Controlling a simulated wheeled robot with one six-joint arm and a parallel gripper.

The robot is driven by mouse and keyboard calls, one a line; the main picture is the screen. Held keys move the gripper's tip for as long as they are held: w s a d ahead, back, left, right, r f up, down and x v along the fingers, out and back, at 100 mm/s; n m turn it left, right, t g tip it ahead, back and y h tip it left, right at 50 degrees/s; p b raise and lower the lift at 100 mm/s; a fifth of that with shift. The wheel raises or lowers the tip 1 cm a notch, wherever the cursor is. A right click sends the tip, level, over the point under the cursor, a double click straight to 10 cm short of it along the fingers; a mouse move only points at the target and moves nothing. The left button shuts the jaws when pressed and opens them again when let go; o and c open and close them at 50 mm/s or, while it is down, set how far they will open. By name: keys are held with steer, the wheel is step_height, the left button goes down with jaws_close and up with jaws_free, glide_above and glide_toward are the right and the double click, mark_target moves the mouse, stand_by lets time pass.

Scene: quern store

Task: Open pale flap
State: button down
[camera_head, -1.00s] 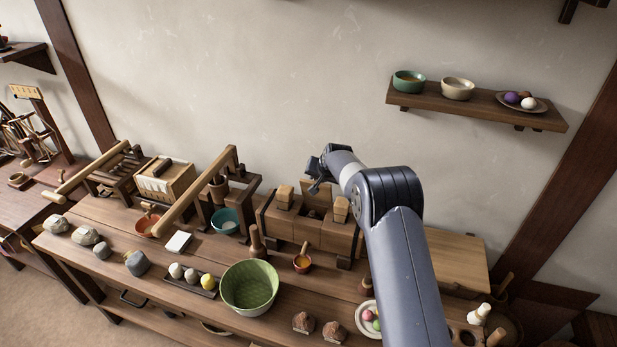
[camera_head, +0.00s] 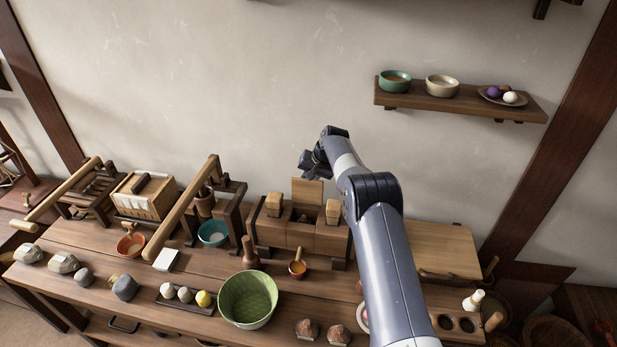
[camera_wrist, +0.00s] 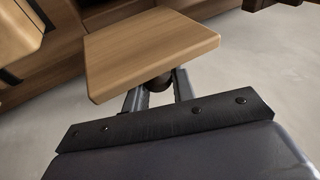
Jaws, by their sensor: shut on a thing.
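The pale flap (camera_head: 307,191) is a flat light-wood panel at the middle of a wooden box unit (camera_head: 299,232) on the bench. It stands raised between two wooden blocks, with a dark gap below it. In the wrist view the flap (camera_wrist: 150,45) fills the upper middle, with a dark round knob (camera_wrist: 159,82) at its near edge. My gripper (camera_wrist: 160,88) is shut on this knob, one finger on each side. In the head view my gripper (camera_head: 312,168) is at the flap's top edge, and its fingertips are hard to make out.
A lever press (camera_head: 185,205) and a slatted box (camera_head: 146,196) stand left of the unit. A wall shelf (camera_head: 460,102) holds bowls at upper right. The wall above is bare.

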steer(key=shift+s+d+f, duration=0.1)
steer(key=shift+s+f, duration=0.1)
steer(key=shift+f, duration=0.2)
steer(key=c, duration=1.6)
jaws_free()
steer(key=shift+c, duration=0.2)
steer(key=o, duration=0.4)
steer(key=shift+r, duration=0.15)
steer(key=shift+o, duration=0.2)
steer(key=shift+w+r, duration=0.1)
steer(key=shift+d+r, duration=0.15)
steer(key=shift+r, duration=0.35)
steer(key=b+v, duration=0.3)
steer(key=v, duration=0.6)
steer(key=shift+s+r, duration=0.25)
steer(key=shift+r, duration=0.05)
steer(key=shift+d+f, duration=0.1)
steer(key=shift+d, duration=0.05)
